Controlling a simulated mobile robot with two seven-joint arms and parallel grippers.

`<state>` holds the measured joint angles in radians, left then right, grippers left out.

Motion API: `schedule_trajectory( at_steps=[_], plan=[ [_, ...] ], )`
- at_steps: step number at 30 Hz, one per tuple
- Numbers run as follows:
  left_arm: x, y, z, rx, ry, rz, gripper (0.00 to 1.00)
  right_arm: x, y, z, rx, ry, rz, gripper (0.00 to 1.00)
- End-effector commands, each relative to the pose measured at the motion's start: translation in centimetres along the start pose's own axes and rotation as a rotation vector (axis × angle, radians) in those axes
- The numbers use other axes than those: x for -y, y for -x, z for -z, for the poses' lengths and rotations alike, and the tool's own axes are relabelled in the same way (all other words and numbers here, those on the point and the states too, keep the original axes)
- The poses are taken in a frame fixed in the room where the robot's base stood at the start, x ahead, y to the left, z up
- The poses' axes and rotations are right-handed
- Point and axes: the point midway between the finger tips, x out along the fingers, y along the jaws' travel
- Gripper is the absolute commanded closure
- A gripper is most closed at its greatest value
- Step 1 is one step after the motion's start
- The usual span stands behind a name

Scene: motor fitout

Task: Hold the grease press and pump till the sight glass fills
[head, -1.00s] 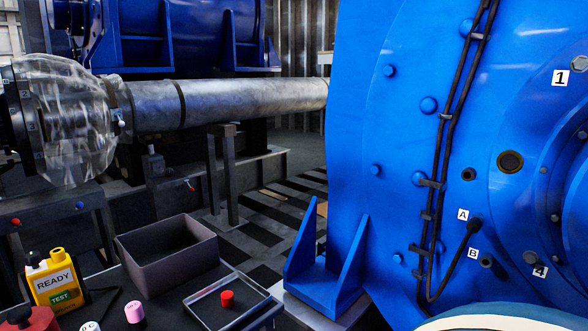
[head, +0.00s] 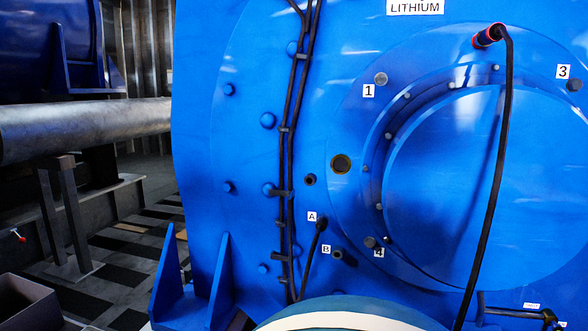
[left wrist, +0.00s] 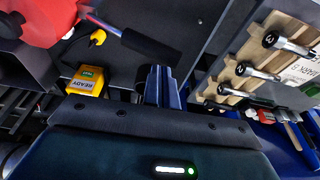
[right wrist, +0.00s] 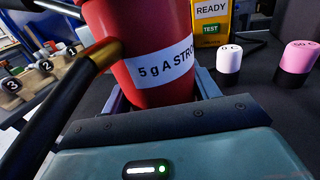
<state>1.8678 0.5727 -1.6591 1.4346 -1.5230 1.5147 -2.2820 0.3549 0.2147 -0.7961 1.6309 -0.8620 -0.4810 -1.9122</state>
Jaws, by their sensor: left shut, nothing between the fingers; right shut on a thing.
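The red grease press (right wrist: 150,40), labelled "5 g A STRO...", stands between the fingers of my right gripper (right wrist: 162,88), which is shut on it. A black lever with a gold-coloured band (right wrist: 65,100) slants down beside the press. In the left wrist view, the press (left wrist: 40,22) is at the upper left, and a black handle (left wrist: 150,45) lies just beyond my left gripper (left wrist: 158,80), which is shut and empty. Neither gripper shows in the head view.
A red-and-black coupler (head: 488,38) sits on the motor's upper right, its black hose hanging down. A yellow READY/TEST box (right wrist: 210,18), white cap (right wrist: 229,60) and pink cap (right wrist: 298,60) stand nearby. A wooden rack (left wrist: 255,55) holds numbered tools.

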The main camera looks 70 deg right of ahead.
Motion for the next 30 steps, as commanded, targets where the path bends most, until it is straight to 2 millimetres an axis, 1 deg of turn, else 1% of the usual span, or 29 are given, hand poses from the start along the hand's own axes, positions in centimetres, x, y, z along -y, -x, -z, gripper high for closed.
schedule_trajectory(
  at_steps=[14, 30],
  plan=[
    [0.0, -0.1, 0.0, 0.0, 0.0, 0.0, 1.0, -0.1, 0.0, 0.0, 0.0, -0.002, -0.001, 0.76],
    [-0.1, -3.2, -0.9, 0.003, -0.001, -0.001, 1.0, -0.1, 0.0, 0.0, 0.001, -0.002, -0.002, 0.76]
  ],
)
